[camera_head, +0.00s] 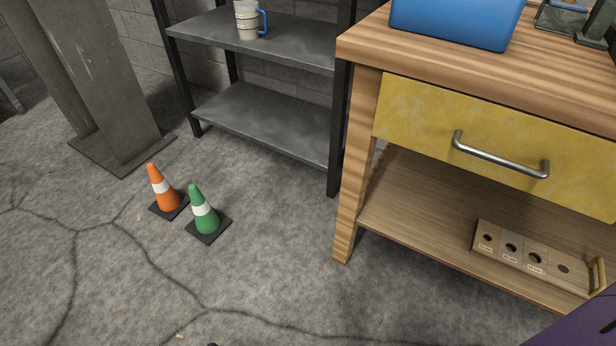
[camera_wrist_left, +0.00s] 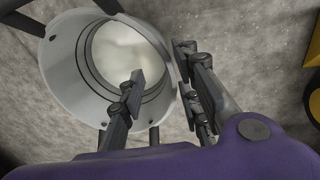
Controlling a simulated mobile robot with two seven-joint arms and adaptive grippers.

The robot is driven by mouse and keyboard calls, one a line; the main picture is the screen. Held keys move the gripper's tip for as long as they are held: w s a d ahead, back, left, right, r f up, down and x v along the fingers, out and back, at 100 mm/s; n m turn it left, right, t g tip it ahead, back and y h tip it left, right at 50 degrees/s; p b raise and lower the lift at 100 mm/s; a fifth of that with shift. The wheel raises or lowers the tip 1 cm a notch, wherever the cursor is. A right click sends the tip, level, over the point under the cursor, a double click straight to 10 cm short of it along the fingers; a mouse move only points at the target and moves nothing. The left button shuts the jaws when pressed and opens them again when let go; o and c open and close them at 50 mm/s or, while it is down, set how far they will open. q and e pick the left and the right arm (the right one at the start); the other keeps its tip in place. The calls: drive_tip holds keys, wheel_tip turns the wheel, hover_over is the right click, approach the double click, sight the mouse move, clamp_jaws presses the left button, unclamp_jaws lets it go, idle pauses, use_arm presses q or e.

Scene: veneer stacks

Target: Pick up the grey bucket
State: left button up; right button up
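The grey bucket (camera_wrist_left: 68,72) shows in the left wrist view, seen from above into its pale round opening. My left gripper (camera_wrist_left: 160,73) is open at the bucket's right side. One finger is over the opening and the other is outside the rim, with the wall between them. A gap shows between the inner finger and the wall; I cannot tell whether the outer finger touches. Dark struts stick out around the bucket. The head view shows neither the bucket nor either gripper.
A wooden workbench (camera_head: 350,170) with a yellow drawer (camera_head: 420,120) stands at right. A dark metal shelf (camera_head: 265,120) holds a cup (camera_head: 247,22). An orange cone (camera_head: 159,180) and a green cone (camera_head: 201,205) stand on the cracked floor (camera_head: 120,280), which is mostly clear.

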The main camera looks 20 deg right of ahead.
use_arm(q)
wheel_tip(320, 180, down, 4)
drive_tip(key=b, duration=0.2)
drive_tip(key=shift+w+a+f+b, duration=0.1)
drive_tip(key=shift+w+a+b, duration=0.05)
drive_tip(key=shift+b, duration=0.2)
drive_tip(key=shift+f, duration=0.3)
drive_tip(key=shift+w+r, duration=0.1)
drive_tip(key=shift+r, duration=0.05)
drive_tip(key=shift+c, duration=0.5)
clamp_jaws()
